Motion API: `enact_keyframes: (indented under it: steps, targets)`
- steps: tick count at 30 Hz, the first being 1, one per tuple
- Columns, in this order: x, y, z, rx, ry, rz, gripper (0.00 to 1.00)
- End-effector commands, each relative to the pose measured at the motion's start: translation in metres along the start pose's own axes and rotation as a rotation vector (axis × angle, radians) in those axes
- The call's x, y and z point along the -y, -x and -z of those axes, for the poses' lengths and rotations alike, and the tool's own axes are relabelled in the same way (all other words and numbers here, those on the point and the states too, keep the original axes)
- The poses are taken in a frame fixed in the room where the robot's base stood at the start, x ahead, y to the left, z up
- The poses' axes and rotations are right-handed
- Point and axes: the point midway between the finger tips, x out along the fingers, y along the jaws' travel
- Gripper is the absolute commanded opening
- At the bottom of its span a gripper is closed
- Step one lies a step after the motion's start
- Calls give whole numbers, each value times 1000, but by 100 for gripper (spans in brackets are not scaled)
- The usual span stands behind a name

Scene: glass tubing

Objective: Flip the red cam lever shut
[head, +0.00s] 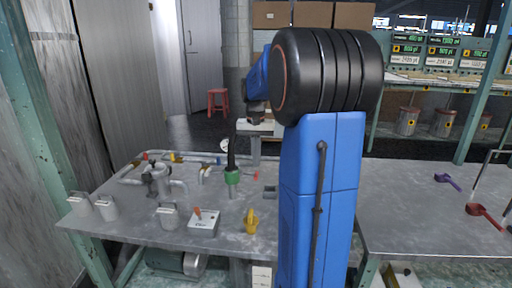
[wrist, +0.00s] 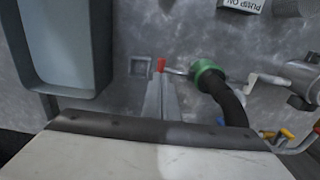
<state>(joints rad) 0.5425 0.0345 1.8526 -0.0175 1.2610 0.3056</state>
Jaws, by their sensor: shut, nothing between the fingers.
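The red cam lever's tip (head: 256,175) sticks out to the right of a green coupling (head: 232,176) on the grey bench in the head view. A black hose (head: 231,150) rises from the coupling. In the wrist view, the red tip (wrist: 160,64) is at the end of a thin metal arm that runs to the green coupling (wrist: 207,72), so the lever stands out sideways. My gripper (wrist: 161,82) is shut and empty, its fingertips right at the red tip. I cannot tell whether they touch.
A grey bin (wrist: 98,88) and a small square fitting (wrist: 141,65) lie left of the lever in the wrist view. Pipework with a valve (head: 158,180), a switch box (head: 204,222) and a yellow part (head: 251,221) stand on the bench. Scoops, including a red one (head: 484,213), lie right.

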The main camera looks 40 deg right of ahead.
Motion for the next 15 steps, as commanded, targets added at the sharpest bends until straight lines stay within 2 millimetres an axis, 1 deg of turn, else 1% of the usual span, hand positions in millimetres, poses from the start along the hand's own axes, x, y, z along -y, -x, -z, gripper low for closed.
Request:
enact_keyframes:
  steps: [1, 3, 6, 10, 15]
  targets:
    - [0, -8, 0, 1, 0, 0, 0]
    - [0, -17, 0, 1, 0, 0, 0]
    - [0, -26, 0, 0, 0, 0, 0]
    - [0, -34, 0, -1, 0, 0, 0]
    - [0, -36, 0, -2, 0, 0, 0]
